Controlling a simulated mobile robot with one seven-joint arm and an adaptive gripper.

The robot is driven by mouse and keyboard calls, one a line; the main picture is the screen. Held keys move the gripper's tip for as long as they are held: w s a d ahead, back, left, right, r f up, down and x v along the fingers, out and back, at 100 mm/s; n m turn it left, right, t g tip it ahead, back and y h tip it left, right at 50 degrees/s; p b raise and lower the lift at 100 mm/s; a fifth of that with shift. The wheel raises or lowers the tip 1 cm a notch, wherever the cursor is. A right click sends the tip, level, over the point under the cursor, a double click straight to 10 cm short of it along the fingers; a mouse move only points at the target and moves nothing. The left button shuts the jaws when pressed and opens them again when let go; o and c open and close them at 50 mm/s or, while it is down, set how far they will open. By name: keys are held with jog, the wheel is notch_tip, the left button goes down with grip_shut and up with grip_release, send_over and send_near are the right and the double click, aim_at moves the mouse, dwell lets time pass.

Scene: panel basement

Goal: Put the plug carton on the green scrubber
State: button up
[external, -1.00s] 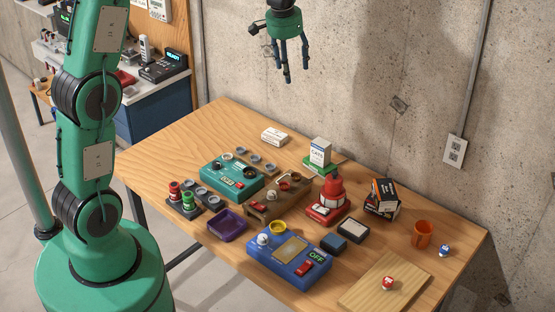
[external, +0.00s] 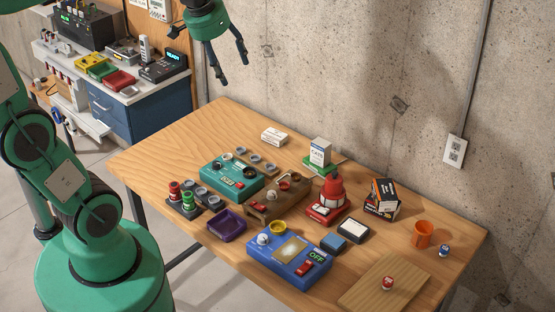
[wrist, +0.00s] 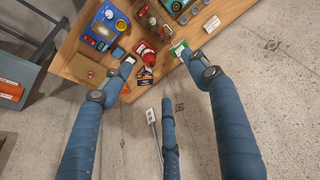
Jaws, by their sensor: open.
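A white carton with a grey-blue label (external: 320,150) stands upright on the green scrubber (external: 313,167), near the table's back edge. I take it for the plug carton, but its print is too small to read surely. The green scrubber also shows in the wrist view (wrist: 179,47), close to my right finger's tip. My gripper (external: 231,73) is open and empty, in the air up and left of the carton, clear of the table. Its fingers are spread in the wrist view (wrist: 160,72).
A stack of dark and orange boxes (external: 382,197), an orange cup (external: 423,234) and a red lamp-like device (external: 333,188) stand to the right. A small white box (external: 274,136) lies at the back. Control boxes fill the middle. The table's left end is bare.

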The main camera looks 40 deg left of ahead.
jog(key=s+f+t, duration=0.1)
jog(key=s+f, duration=0.2)
jog(key=s, duration=1.3)
jog(key=shift+f, duration=0.15)
notch_tip(320, 180, down, 14)
jog(key=b, duration=1.4)
